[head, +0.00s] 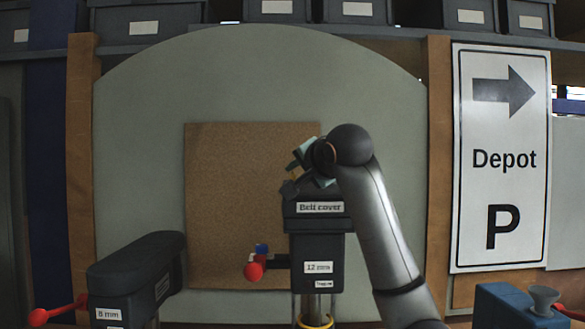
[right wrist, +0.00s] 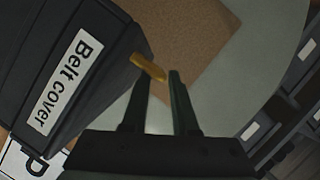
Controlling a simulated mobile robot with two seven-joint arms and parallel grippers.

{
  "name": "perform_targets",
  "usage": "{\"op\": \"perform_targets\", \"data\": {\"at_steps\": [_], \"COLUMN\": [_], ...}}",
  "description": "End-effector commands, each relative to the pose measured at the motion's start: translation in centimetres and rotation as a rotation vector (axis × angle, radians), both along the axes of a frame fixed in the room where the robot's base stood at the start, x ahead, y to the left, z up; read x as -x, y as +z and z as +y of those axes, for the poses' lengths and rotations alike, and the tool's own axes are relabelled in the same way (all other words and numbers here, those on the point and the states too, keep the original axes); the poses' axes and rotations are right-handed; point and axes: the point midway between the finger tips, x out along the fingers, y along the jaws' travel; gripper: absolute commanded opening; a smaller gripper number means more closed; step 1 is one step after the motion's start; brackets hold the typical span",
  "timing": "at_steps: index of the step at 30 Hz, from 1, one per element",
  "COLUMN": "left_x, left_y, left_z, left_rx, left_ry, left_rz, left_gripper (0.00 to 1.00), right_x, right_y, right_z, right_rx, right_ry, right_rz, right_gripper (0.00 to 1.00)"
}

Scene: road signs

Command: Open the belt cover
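The belt cover (head: 320,209) is a dark housing top with a white "Belt cover" label, on the drill-like machine marked "12 mm" (head: 319,267). It looks closed. The cover fills the left of the right wrist view (right wrist: 90,40). A small brass-yellow handle (right wrist: 148,68) sticks out from its side; a bit of yellow also shows in the head view (head: 293,175). My right gripper (right wrist: 160,77) is open, its fingertips at the handle's free end. I cannot tell whether they touch it. In the head view the right gripper (head: 297,168) is just above the cover. My left gripper is not in view.
A second dark machine marked "8 mm" (head: 135,275) with a red-knobbed lever (head: 38,317) stands at the left. A red knob (head: 253,271) projects left of the 12 mm machine. A brown board (head: 225,200) and Depot sign (head: 500,160) stand behind. A blue box (head: 515,308) is at lower right.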

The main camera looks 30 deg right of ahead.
Motion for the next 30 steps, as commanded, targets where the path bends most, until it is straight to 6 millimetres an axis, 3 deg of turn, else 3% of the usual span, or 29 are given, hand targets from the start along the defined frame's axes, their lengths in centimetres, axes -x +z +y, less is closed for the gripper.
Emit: {"op": "perform_targets", "data": {"at_steps": [6,17,24,30], "left_x": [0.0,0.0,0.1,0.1], "left_y": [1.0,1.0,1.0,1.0], "left_z": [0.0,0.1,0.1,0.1], "left_rx": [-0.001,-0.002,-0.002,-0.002], "left_ry": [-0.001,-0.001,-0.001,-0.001], "left_rz": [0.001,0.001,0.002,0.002], "left_gripper": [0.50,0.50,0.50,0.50], "right_x": [-2.3,-2.8,-2.8,-2.8], "right_y": [-0.4,-0.7,-0.7,-0.7], "right_z": [-0.6,-0.7,-0.7,-0.7], "right_rx": [0.000,0.000,0.000,0.000], "right_ry": [0.000,0.000,0.000,0.000], "right_rz": [0.002,0.000,0.000,0.000], "right_gripper": [0.27,0.27,0.00,0.00]}}
